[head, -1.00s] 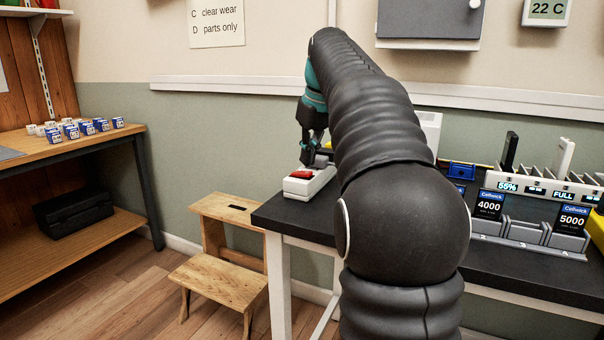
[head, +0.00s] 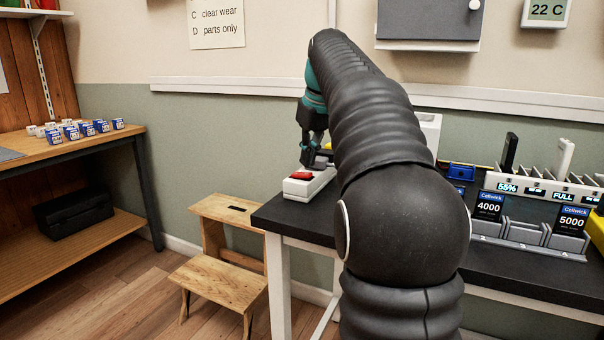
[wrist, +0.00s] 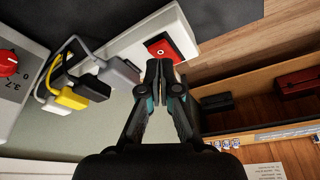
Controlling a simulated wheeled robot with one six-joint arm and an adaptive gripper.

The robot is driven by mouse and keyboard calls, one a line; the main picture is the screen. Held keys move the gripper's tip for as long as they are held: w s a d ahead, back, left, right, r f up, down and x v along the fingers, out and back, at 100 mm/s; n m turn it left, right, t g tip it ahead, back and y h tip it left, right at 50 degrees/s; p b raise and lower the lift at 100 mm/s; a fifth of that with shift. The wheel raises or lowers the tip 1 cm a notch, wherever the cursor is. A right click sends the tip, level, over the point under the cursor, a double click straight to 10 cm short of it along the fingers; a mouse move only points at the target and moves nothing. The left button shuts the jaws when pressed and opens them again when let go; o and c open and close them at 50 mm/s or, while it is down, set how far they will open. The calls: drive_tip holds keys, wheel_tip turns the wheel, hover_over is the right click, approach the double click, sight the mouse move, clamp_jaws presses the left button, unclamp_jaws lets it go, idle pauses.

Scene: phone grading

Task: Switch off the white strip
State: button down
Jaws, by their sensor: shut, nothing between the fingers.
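The white strip (head: 297,190) lies at the left end of the dark worktop, partly hidden behind my arm. Its red rocker switch (head: 301,175) faces up near the strip's near end. In the wrist view the white strip (wrist: 185,36) runs diagonally, with the red switch (wrist: 164,50) in a dark frame near its end. My gripper (head: 308,163) points down just over the switch. In the wrist view its shut, empty fingertips (wrist: 160,66) sit beside the switch's edge. I cannot tell whether they touch it, nor which way the rocker is set.
In the wrist view, black, yellow (wrist: 82,96) and grey plugs (wrist: 118,70) with cables sit along the strip. A grey box with a red knob (wrist: 8,62) is beside them. A wooden step stool (head: 225,245) stands left of the worktop. Phone racks (head: 530,236) stand at right.

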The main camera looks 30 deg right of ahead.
sight(308, 174)
drive_tip(key=shift+f+b, duration=0.6)
drive_tip(key=shift+f, duration=0.5)
drive_tip(key=shift+r, duration=0.15)
wheel_tip(308, 174, up, 5)
drive_tip(key=p, duration=0.5)
drive_tip(key=shift+r, duration=0.9)
drive_tip(key=s+a+f+m+t, duration=0.1)
drive_tip(key=s+a+f, duration=0.55)
drive_tip(key=s, duration=0.35)
drive_tip(key=s+a+f+t, duration=0.1)
drive_tip(key=s+a+f, duration=0.5)
drive_tip(key=s+a, duration=0.3)
drive_tip(key=s+a+f, duration=0.1)
drive_tip(key=s+f, duration=0.7)
drive_tip(key=f, duration=0.2)
drive_tip(key=shift+s+a+f+m, duration=0.2)
drive_tip(key=shift+s+m, duration=0.1)
drive_tip(key=shift+s, duration=0.1)
